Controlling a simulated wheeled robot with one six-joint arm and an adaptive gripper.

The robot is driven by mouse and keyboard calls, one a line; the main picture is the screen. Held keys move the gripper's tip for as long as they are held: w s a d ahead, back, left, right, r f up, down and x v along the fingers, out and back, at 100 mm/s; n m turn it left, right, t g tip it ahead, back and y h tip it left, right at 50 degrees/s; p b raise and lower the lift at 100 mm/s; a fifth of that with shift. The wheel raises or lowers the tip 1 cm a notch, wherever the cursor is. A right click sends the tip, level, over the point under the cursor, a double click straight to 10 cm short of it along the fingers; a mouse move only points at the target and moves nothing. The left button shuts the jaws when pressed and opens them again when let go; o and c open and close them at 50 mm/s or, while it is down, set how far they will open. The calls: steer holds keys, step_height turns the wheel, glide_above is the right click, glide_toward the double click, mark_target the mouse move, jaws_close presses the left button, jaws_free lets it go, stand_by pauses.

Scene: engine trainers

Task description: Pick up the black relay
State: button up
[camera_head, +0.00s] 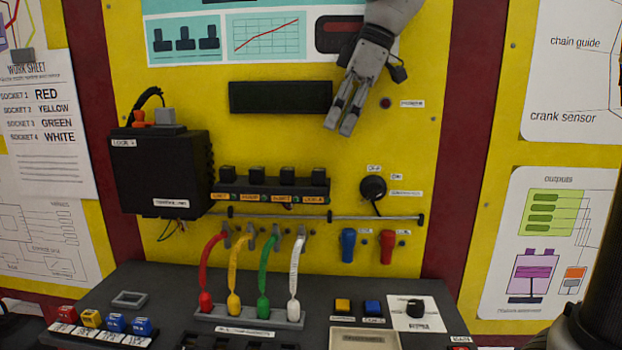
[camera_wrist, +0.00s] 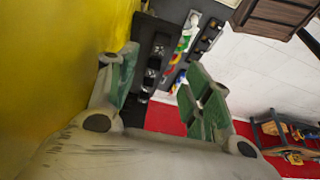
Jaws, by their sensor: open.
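Several small black blocks that look like relays sit in a row on a black rail (camera_head: 270,189) on the yellow panel; one is the leftmost black block (camera_head: 227,173). Each has a small label below it. I cannot tell which one the task means. My gripper (camera_head: 339,126) is above and right of the row, pointing down, near the right end of a dark display bar. It is open with nothing between its fingers. In the wrist view my gripper (camera_wrist: 160,72) frames the dark console and coloured parts, blurred and small.
A black box (camera_head: 160,170) juts out at the left. Coloured cables (camera_head: 264,260) hang below the row into a grey strip. A black knob (camera_head: 373,188) and blue and red plugs (camera_head: 387,247) are at the right. The dark console (camera_head: 150,278) lies below with red, yellow and blue blocks.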

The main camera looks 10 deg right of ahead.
mark_target(319, 169)
steer(key=x, duration=1)
steer(key=shift+f, duration=0.2)
steer(key=shift+c, duration=0.4)
steer(key=c, duration=0.9)
